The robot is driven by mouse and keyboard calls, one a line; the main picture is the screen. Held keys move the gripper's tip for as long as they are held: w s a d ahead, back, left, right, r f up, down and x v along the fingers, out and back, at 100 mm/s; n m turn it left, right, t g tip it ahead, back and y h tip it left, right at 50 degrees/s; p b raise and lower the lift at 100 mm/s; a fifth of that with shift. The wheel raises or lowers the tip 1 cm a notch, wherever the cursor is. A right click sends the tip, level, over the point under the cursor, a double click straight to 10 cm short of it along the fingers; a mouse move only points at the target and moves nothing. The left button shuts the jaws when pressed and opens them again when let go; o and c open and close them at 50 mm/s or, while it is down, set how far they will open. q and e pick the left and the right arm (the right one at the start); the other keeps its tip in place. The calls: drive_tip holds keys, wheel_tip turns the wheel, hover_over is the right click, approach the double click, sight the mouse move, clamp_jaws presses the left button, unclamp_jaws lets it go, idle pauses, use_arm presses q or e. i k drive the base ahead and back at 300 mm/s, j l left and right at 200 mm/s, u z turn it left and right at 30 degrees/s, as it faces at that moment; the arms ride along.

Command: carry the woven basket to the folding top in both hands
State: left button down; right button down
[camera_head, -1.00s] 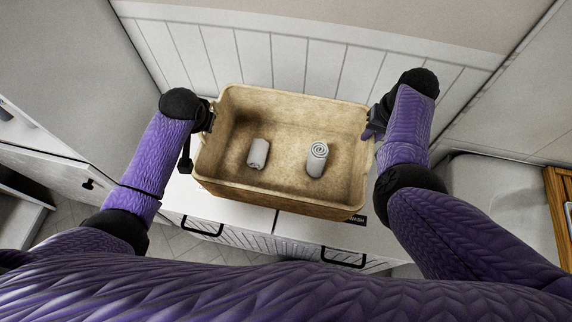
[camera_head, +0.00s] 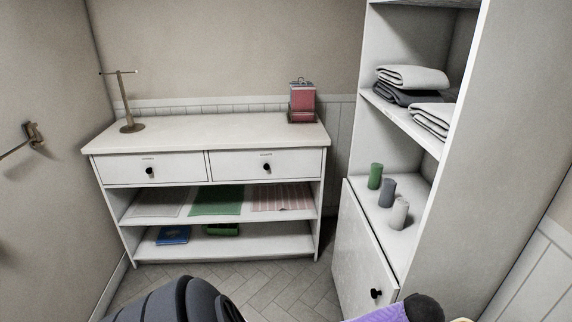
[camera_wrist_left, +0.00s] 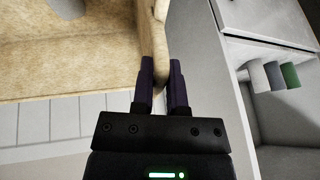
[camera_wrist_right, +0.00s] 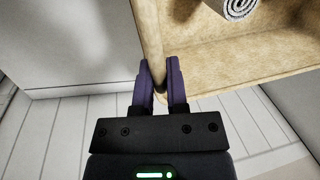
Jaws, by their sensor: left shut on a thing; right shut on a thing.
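The woven basket, tan and open-topped, shows in part in both wrist views. In the left wrist view its wall (camera_wrist_left: 75,75) fills the upper left, and my left gripper (camera_wrist_left: 160,66) is shut on its rim. In the right wrist view its inside (camera_wrist_right: 225,70) lies at upper right, and my right gripper (camera_wrist_right: 159,68) is shut on its rim. A grey rolled towel (camera_wrist_right: 236,7) is inside. In the head view the grippers and nearly all of the basket are out of sight. A white sideboard's pale, mostly bare top (camera_head: 210,132) stands ahead in the head view.
A brass stand (camera_head: 131,125) and a pink boxed item (camera_head: 302,103) stand on the top's back corners. At right, a tall white shelf unit (camera_head: 470,190) holds folded towels (camera_head: 412,77) and rolled ones (camera_head: 388,191). Herringbone floor (camera_head: 275,285) is clear before the sideboard.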

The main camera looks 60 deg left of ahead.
sight(218, 129)
drive_tip(key=j+u, duration=0.35)
drive_tip(key=i+j+u, duration=0.15)
drive_tip(key=j+u, duration=0.15)
drive_tip(key=j, duration=0.2)
drive_tip(key=i+j+u, duration=0.1)
drive_tip(key=j+u, duration=0.25)
drive_tip(key=i+j+u, duration=0.25)
drive_tip(key=u, duration=0.15)
drive_tip(key=i+j+u, duration=0.15)
drive_tip(key=i+u, duration=0.6)
drive_tip(key=i+l+u, duration=0.2)
drive_tip(key=l+u, duration=0.2)
